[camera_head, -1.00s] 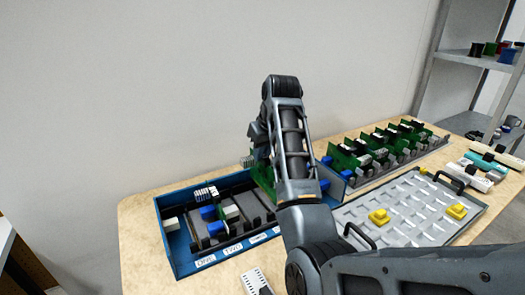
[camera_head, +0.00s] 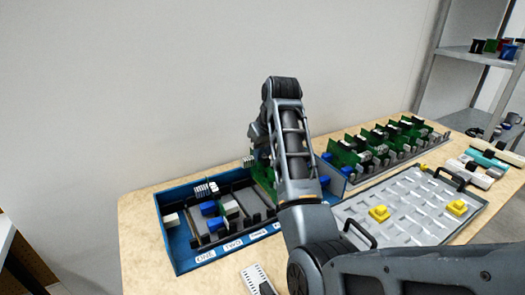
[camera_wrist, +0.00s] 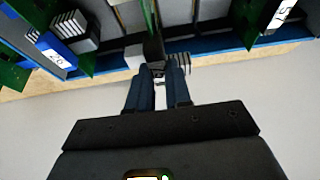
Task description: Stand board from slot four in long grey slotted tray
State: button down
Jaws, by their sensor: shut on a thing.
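A green board (camera_head: 264,174) stands upright at the right part of the blue box (camera_head: 182,255), partly hidden behind my arm. In the wrist view the board (camera_wrist: 149,22) is seen nearly edge-on. My gripper (camera_wrist: 158,72) is shut on it near the box's blue wall. Whether the board's lower edge sits in a slot or clear of it is hidden. The long grey slotted tray (camera_head: 402,170) is at the back right and holds several upright green boards (camera_head: 380,143) with black and white parts.
The blue box has front labels, ONE and TWO readable, and blue and white parts at its left. A flat grey tray (camera_head: 415,225) with yellow pieces (camera_head: 379,213) lies in front of the slotted tray. A white strip (camera_head: 257,278) lies near the table front. A shelf (camera_head: 470,55) stands at right.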

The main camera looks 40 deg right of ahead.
aim_at(263, 165)
jog(key=shift+f+b, duration=0.65)
jog(key=shift+f, duration=1.6)
dwell(1.2)
jog(key=c, duration=0.8)
grip_release()
jog(key=shift+c, duration=0.2)
jog(key=shift+r+p, duration=1.8)
jog(key=shift+p, duration=0.75)
dwell(0.6)
